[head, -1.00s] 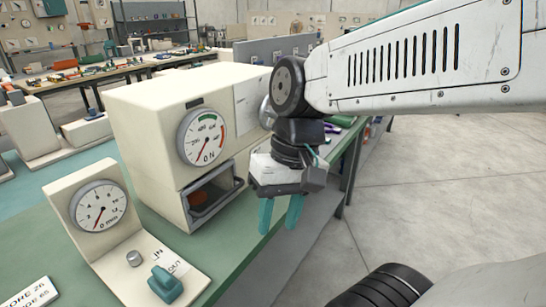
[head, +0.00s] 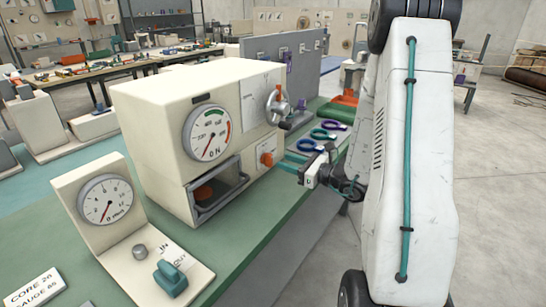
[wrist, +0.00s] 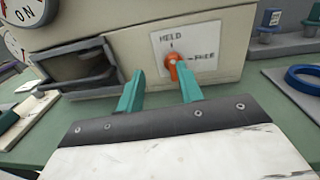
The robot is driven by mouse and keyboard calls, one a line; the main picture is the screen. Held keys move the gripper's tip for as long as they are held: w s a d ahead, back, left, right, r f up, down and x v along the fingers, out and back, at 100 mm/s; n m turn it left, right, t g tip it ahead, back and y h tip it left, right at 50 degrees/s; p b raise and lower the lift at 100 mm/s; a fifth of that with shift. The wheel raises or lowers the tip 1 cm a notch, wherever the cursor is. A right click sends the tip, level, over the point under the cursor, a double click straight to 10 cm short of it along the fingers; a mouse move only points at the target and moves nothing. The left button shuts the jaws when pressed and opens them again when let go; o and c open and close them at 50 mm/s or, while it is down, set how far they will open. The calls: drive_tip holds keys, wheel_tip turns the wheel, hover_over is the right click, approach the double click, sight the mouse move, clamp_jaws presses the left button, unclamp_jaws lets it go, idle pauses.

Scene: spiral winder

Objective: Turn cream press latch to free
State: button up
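The cream press (head: 190,85) stands on the green bench with a round dial on its front. Its latch is an orange knob (head: 267,159) on a white plate low on the right part of the front. In the wrist view the latch (wrist: 172,68) sits below the word HELD and left of a word that looks like FREE. Its exact angle is hard to tell. My gripper (head: 284,161) is open, its teal fingers pointing at the latch. In the wrist view my gripper (wrist: 160,76) has the latch just ahead of its fingertips, nearer the right finger. Contact cannot be told.
A metal hand crank (head: 279,106) sticks out above the latch. An open drawer bay (head: 217,192) is to its left. A gauge stand with a teal lever (head: 170,279) is at front left. Blue and purple rings (head: 325,134) lie on the bench behind my gripper.

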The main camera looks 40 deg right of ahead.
sight(272, 156)
drive_tip(key=shift+d+f+m+h, duration=0.3)
drive_tip(key=shift+d+f+m, duration=0.1)
drive_tip(key=shift+d, duration=0.25)
drive_tip(key=shift+w+f, duration=0.1)
drive_tip(key=shift+w, duration=0.25)
drive_tip(key=x, duration=0.7)
clamp_jaws()
